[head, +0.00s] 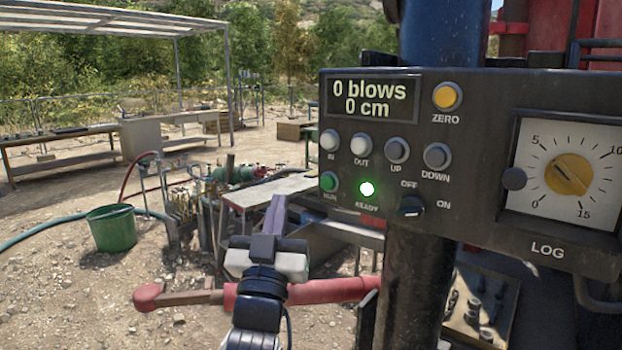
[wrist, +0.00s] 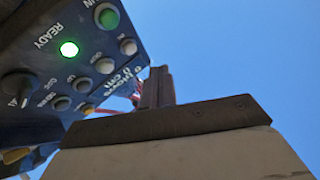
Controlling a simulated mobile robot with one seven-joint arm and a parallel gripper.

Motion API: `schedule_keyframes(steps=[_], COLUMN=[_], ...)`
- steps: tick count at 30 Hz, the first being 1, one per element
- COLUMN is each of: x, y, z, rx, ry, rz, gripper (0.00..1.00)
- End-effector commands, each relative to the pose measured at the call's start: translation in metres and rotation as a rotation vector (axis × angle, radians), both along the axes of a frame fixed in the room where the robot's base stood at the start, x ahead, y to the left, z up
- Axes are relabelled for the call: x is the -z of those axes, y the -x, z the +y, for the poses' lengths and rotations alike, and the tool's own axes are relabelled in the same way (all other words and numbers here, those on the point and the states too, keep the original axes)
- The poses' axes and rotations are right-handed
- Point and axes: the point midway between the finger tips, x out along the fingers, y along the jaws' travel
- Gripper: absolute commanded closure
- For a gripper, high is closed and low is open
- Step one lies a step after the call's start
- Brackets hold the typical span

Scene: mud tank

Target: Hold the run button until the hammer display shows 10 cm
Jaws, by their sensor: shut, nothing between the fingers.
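The control panel (head: 470,160) stands at the right of the head view. Its display (head: 370,100) reads 0 blows and 0 cm. The green run button (head: 329,182) is at the panel's lower left, beside the lit green READY lamp (head: 367,189). The run button also shows in the wrist view (wrist: 107,16), with the panel tilted. My gripper (head: 277,212) is shut and empty, pointing up, left of and a little below the run button in the head view. Its fingers (wrist: 157,88) appear apart from the panel in the wrist view.
The panel also bears IN, OUT, UP and DOWN buttons, a yellow ZERO button (head: 447,96), an OFF/ON switch (head: 411,207) and a LOG dial (head: 568,175). A red bar (head: 330,290) crosses behind my wrist. A green bucket (head: 112,228) stands at the left.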

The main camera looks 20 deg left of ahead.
Motion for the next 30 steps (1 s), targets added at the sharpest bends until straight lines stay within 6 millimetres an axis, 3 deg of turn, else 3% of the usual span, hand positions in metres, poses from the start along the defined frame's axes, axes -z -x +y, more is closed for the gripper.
schedule_keyframes(steps=[16, 30], x=[0.001, 0.001], y=[-0.01, -0.068], z=[-0.004, -0.026], rx=[0.007, 0.009], ry=[0.003, 0.003], rz=[0.012, 0.011], gripper=[1.0, 1.0])
